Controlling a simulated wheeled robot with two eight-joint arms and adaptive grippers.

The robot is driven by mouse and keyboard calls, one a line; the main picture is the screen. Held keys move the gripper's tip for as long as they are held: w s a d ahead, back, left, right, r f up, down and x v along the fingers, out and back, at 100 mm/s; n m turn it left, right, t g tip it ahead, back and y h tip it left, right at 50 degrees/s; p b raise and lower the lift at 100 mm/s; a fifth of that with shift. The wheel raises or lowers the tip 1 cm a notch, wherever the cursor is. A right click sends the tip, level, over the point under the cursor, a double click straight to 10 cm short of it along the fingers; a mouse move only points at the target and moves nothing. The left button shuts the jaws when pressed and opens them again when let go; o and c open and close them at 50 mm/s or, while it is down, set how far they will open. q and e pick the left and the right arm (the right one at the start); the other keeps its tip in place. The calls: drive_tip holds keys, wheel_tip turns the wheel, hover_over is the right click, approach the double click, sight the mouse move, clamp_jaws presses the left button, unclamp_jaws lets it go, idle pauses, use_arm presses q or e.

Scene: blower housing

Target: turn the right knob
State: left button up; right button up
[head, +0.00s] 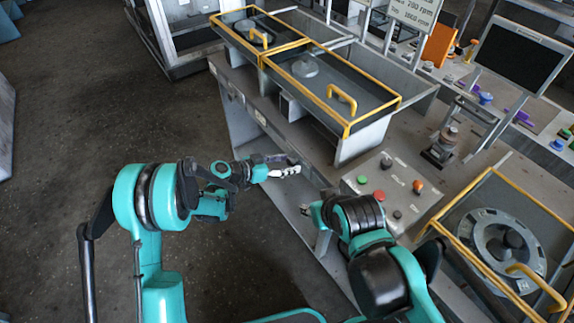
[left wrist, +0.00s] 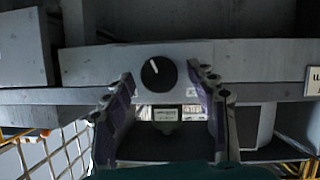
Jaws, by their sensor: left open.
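A round black knob (left wrist: 158,72) with a white pointer line sits on a grey front panel in the left wrist view. The pointer tilts up and to the left. My left gripper (left wrist: 162,92) is open, with its purple-padded fingers on either side of the knob in that picture; contact is not visible. In the head view my left gripper (head: 286,171) is at the front edge of the bench, and I cannot make out the knob there. My right gripper (head: 308,210) is near the bench front, small and partly hidden by its arm.
A control box (head: 395,192) with coloured buttons stands on the bench right of the grippers. Yellow-framed bays (head: 330,75) lie behind it, and another yellow-framed housing (head: 500,240) is at right. A small label plate (left wrist: 165,114) hangs below the knob. Open floor lies left.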

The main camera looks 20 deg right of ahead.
use_arm(q)
drive_tip(key=shift+d, duration=0.2)
drive_tip(key=c, duration=1.2)
drive_tip(key=shift+o, duration=0.2)
drive_tip(key=shift+f+n, duration=0.1)
drive_tip(key=shift+n, duration=0.2)
